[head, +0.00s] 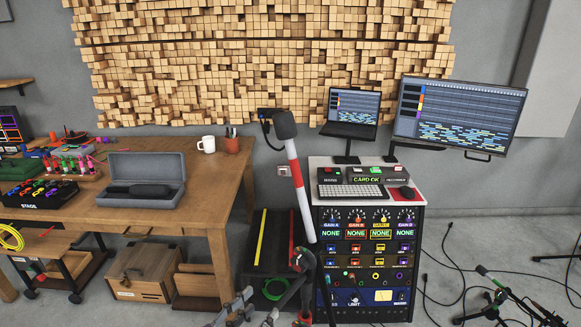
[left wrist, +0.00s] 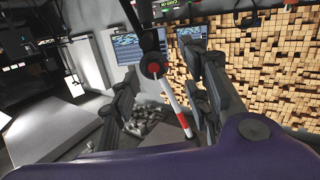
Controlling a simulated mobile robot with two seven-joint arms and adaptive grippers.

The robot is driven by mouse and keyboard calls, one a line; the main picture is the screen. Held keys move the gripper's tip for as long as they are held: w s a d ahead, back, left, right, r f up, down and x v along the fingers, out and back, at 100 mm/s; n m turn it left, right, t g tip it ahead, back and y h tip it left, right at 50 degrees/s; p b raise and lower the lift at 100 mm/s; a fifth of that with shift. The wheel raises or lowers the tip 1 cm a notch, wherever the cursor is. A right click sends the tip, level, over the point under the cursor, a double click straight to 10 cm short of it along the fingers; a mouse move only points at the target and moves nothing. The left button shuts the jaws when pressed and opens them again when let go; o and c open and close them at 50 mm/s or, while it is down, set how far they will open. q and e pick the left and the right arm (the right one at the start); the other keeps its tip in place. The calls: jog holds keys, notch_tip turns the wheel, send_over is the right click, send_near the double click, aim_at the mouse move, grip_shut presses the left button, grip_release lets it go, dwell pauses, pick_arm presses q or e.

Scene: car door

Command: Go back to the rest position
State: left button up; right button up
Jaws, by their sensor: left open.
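My left gripper (head: 258,303) shows at the bottom edge of the head view, partly cut off. Its dark jointed fingers stand apart in the left wrist view (left wrist: 162,105), with nothing held between them. A tall pole with white and red bands and a dark rounded head (head: 297,180) rises just beyond it. The pole also appears between the spread fingers in the left wrist view (left wrist: 170,98); I cannot tell how far off it is. My right gripper is not seen.
A wooden table (head: 190,212) with an open grey case (head: 140,178) stands left. An equipment rack (head: 368,262) with keyboard and screens stands right of the pole. Cables and a small stand (head: 497,295) lie on the floor at right. A wooden crate (head: 145,272) sits under the table.

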pick_arm(q)
jog(key=s+a+f+n+g+y, duration=0.1)
jog(key=s+a+f+y, duration=0.25)
jog(key=f, duration=0.35)
jog(key=s+a+f+n+g+y, duration=0.1)
jog(key=s+a+f+y, duration=0.15)
jog(key=s+f, duration=0.35)
jog(key=s+a+f+n+g+y+p, duration=0.1)
jog(key=s+a+f+g, duration=0.1)
jog(key=s+f, duration=0.3)
jog(key=s+a+f+n+g+y, duration=0.1)
jog(key=s+f, duration=0.4)
jog(key=s, duration=0.8)
jog(key=shift+a+f+n+g+p, duration=0.4)
jog(key=shift+a+n, duration=0.1)
jog(key=shift+a, duration=0.7)
